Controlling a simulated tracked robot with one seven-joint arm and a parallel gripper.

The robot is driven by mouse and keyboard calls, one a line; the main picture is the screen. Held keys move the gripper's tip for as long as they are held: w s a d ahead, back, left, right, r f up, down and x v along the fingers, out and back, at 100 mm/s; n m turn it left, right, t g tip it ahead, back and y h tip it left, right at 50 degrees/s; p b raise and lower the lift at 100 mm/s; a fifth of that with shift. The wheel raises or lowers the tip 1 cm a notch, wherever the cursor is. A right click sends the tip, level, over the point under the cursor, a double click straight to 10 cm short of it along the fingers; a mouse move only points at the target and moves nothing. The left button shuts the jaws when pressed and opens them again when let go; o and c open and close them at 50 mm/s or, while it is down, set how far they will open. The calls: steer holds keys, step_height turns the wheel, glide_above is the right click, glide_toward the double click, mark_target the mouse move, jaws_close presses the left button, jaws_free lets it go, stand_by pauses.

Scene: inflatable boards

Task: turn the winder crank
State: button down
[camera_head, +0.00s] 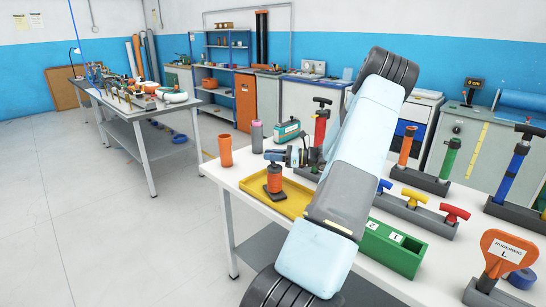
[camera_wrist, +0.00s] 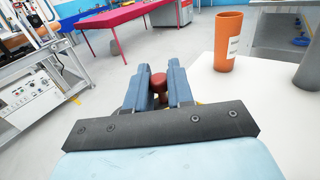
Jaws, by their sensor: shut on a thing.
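My gripper (camera_wrist: 159,88) is shut on a rounded red-brown knob (camera_wrist: 158,82), which shows between its two blue fingers in the wrist view. In the head view my gripper (camera_head: 276,156) reaches left from behind my pale blue arm, low over the table. Right beneath it an orange and black upright device (camera_head: 274,181) stands in a yellow tray (camera_head: 262,199). The knob seems to belong to this device, likely the winder. Its crank arm is hidden by the fingers, so I cannot tell its angle.
An orange cup (camera_head: 225,151) stands left of my gripper, also in the wrist view (camera_wrist: 228,42). A grey-pink cylinder (camera_head: 257,137) and a green box-shaped device (camera_head: 287,131) stand behind. A green box (camera_head: 391,244), coloured T-handles and pumps fill the right side.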

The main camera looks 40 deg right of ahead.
steer(key=shift+w+a+n+g+y, duration=0.1)
steer(key=shift+a+n+g+y, duration=0.15)
steer(key=shift+n+g+y, duration=0.6)
stand_by(0.7)
steer(key=c, duration=1.1)
jaws_free()
steer(key=shift+o, duration=0.2)
steer(key=v, duration=1.3)
steer(key=shift+s+d, duration=0.25)
steer(key=shift+d, duration=0.05)
steer(key=shift+a, duration=0.1)
